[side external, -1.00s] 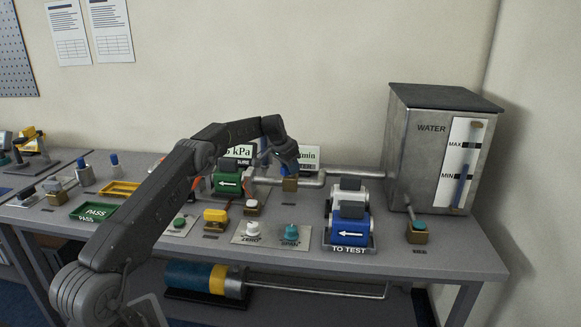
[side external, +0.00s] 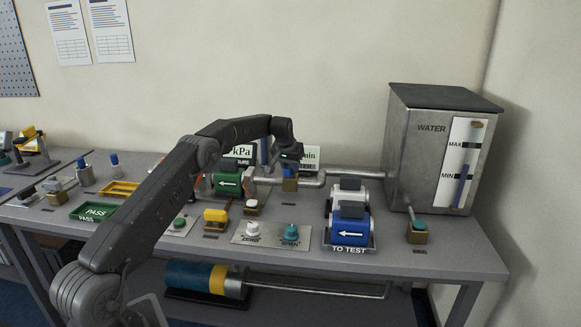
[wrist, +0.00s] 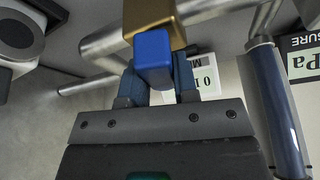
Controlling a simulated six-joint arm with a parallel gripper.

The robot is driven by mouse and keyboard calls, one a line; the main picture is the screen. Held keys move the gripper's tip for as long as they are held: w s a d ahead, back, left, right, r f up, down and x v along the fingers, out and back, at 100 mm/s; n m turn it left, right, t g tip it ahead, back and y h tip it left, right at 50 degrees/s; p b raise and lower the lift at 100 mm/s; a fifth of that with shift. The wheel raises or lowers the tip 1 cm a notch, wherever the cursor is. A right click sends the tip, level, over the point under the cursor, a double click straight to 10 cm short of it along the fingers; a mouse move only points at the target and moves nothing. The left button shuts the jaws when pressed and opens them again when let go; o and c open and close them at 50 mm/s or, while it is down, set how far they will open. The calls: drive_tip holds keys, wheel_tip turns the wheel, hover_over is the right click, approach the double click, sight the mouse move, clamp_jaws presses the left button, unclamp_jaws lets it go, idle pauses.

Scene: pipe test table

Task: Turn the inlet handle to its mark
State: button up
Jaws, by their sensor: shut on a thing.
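The inlet handle is a blue lever on a brass valve body (side external: 290,185) set in the steel pipe line at the back of the bench. In the wrist view the blue handle (wrist: 153,50) stands out from the brass body (wrist: 153,14). My gripper (side external: 290,164) is at the valve from above, and its two dark blue fingers (wrist: 157,76) are on either side of the handle, shut on it. I cannot make out the handle's mark or the exact handle angle in either view.
A steel water tank (side external: 410,150) stands at the right. A glass tube (wrist: 276,105) and display cards (wrist: 207,83) are close to the gripper.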

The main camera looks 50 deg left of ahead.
drive_tip(key=shift+n+y, duration=0.5)
drive_tip(key=shift+n, duration=0.8)
drive_tip(key=shift+g, duration=0.3)
drive_tip(key=o, duration=0.9)
drive_tip(key=v, duration=1.4)
